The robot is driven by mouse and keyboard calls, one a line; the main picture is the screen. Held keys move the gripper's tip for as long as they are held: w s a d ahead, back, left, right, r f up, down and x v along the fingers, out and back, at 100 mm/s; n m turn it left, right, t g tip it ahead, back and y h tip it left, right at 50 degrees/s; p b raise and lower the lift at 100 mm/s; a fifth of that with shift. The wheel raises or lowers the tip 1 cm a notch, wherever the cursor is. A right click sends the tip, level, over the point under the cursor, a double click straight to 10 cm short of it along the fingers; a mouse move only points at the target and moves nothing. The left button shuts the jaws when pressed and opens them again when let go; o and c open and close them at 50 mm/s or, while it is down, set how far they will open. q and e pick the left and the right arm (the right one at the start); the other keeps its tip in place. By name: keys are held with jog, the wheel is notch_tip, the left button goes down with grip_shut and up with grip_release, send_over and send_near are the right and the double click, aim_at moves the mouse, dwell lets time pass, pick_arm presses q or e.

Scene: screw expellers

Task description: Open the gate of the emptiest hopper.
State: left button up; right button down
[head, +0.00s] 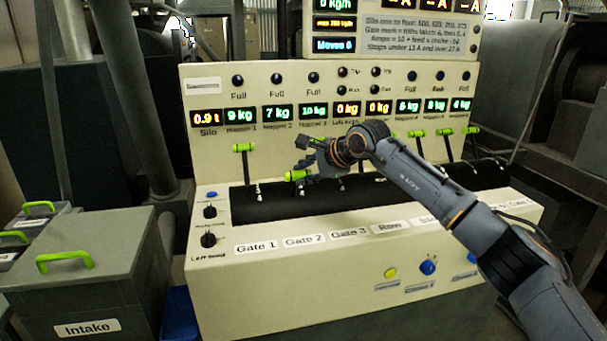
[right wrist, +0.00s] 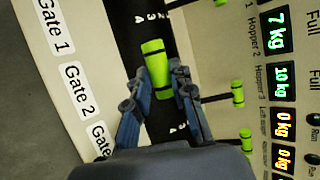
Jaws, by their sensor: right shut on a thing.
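A cream panel (head: 330,265) carries a row of levers with green handles. The Hopper 1 display (head: 239,115) reads 9 kg, the Hopper 2 display (head: 277,113) 7 kg and the Hopper 3 display (head: 313,111) 10 kg. Right of two 0 kg displays, the last three seem to read 6, 8 and 6 kg. My right gripper (head: 312,172) is shut on a green handle (head: 297,176), apparently the Gate 2 lever's; the handle also shows between the fingers in the right wrist view (right wrist: 155,68). This lever leans forward and down. The Gate 1 handle (head: 243,147) stands upright. My left gripper is out of view.
Other green handles, such as the one at far right (head: 471,130), stand close along the dark slotted strip (head: 480,174). Buttons and knobs (head: 208,240) sit on the panel front. A grey Intake bin (head: 85,265) with a green handle stands at the left.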

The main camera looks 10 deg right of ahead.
jog(key=shift+s+a+f+g, duration=0.15)
jog(key=shift+s+f, duration=0.05)
jog(key=shift+f, duration=0.35)
jog(key=shift+s+a+f+g, duration=0.15)
jog(key=shift+f, duration=0.4)
jog(key=c, duration=1.4)
grip_release()
jog(key=shift+o, duration=1.3)
jog(key=shift+s+d+r, duration=0.15)
jog(key=shift+s, duration=0.05)
jog(key=shift+r, duration=0.1)
jog(key=v, duration=1.2)
jog(key=shift+w+d+r, duration=0.1)
jog(key=shift+r, duration=0.05)
